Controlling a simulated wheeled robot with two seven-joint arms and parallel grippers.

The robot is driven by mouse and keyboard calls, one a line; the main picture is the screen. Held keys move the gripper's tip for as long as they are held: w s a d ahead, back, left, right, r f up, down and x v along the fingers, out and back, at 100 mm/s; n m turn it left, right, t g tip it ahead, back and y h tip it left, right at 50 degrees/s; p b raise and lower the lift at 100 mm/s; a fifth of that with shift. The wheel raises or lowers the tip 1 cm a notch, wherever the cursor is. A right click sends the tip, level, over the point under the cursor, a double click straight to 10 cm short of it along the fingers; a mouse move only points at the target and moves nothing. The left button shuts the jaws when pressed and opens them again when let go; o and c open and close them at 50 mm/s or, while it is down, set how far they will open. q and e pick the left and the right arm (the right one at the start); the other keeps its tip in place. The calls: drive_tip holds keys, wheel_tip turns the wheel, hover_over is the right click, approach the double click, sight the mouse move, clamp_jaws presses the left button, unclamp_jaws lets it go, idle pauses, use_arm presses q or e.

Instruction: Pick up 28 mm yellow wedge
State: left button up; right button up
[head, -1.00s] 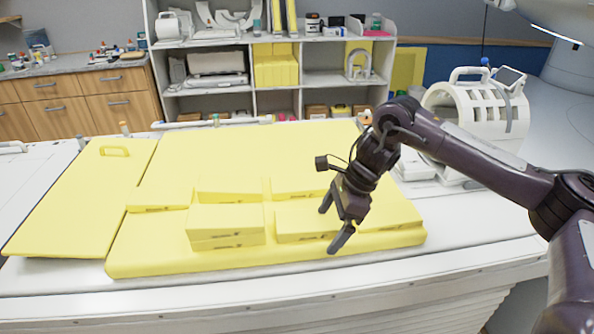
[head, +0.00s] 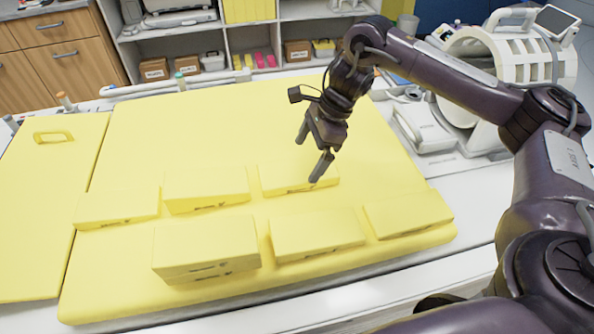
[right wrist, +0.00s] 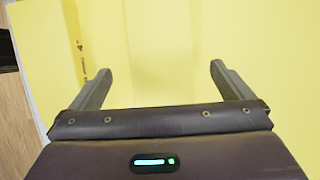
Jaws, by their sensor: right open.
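Several yellow wedges lie in two rows on a yellow mat (head: 150,130). The back row has a left wedge (head: 118,208), a middle wedge (head: 207,188) and a right wedge (head: 285,178). The front row has a stacked pair (head: 205,245), a middle wedge (head: 315,235) and a right wedge (head: 408,213). Their labels are too small to read, so I cannot tell which is 28 mm. My right gripper (head: 309,160) is open and empty at the back-right wedge, partly covering it. In the right wrist view its spread fingers (right wrist: 161,70) show over yellow surfaces. My left gripper is out of view.
A yellow board with a handle (head: 53,136) lies at the left. White coil devices (head: 425,128) stand on the right of the white table. Shelves with small boxes (head: 297,50) are behind. The back of the mat is clear.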

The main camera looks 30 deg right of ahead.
sight(299, 170)
drive_tip(key=p+x, duration=0.1)
drive_tip(key=x, duration=0.2)
drive_tip(key=shift+a+f+p, duration=0.2)
drive_tip(key=shift+f+p, duration=0.15)
drive_tip(key=shift+w+a+f, duration=0.15)
drive_tip(key=shift+a+f, duration=0.05)
drive_tip(key=shift+f, duration=0.35)
drive_tip(key=c, duration=0.9)
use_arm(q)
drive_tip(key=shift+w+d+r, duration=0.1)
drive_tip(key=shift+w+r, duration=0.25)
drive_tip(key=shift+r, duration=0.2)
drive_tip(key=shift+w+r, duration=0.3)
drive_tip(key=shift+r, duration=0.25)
use_arm(e)
drive_tip(key=shift+c, duration=0.5)
drive_tip(key=shift+r, duration=0.15)
